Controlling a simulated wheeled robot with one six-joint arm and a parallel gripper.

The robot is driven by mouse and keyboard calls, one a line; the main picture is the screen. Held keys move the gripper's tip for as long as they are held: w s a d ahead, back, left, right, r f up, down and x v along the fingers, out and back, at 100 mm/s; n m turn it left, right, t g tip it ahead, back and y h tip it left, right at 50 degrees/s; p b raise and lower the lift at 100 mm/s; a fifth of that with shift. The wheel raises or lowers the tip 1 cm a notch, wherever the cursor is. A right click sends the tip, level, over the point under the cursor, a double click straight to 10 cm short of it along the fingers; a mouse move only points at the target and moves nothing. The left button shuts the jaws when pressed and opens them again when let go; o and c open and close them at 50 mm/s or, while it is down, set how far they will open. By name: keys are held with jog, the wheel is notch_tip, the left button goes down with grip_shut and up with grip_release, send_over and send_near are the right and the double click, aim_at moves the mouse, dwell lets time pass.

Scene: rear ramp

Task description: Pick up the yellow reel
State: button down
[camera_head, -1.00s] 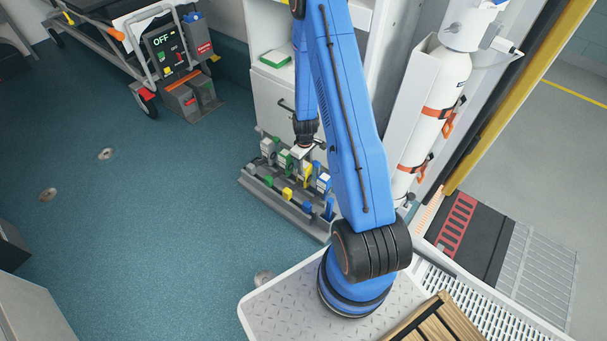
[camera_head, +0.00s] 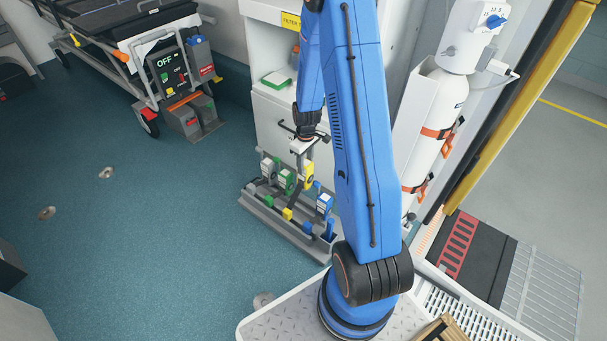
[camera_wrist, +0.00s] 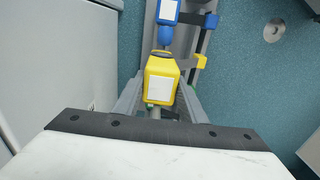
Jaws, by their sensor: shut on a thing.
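The yellow reel (camera_wrist: 161,83) has a white label and sits between my gripper's fingers in the wrist view. In the head view the yellow reel (camera_head: 308,172) shows just under my gripper (camera_head: 300,162), above the grey rack (camera_head: 277,212). My gripper also shows in the wrist view (camera_wrist: 160,90), shut on the reel. A blue reel (camera_head: 324,205) stands in the rack to the right, and it shows ahead of the yellow one in the wrist view (camera_wrist: 168,12). Green-marked reels (camera_head: 286,180) stand to the left. The reel's underside is hidden.
A white cabinet (camera_head: 272,118) stands right behind the rack. A white gas cylinder (camera_head: 436,130) is strapped to the right. A stretcher (camera_head: 150,50) stands at the back left. The teal floor (camera_head: 140,230) on the left is mostly clear.

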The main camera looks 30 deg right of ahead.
notch_tip(320, 180, up, 14)
dwell(0.4)
jog(key=shift+r, duration=0.1)
dwell(0.3)
jog(key=shift+r, duration=1.35)
jog(key=shift+w+f, duration=0.1)
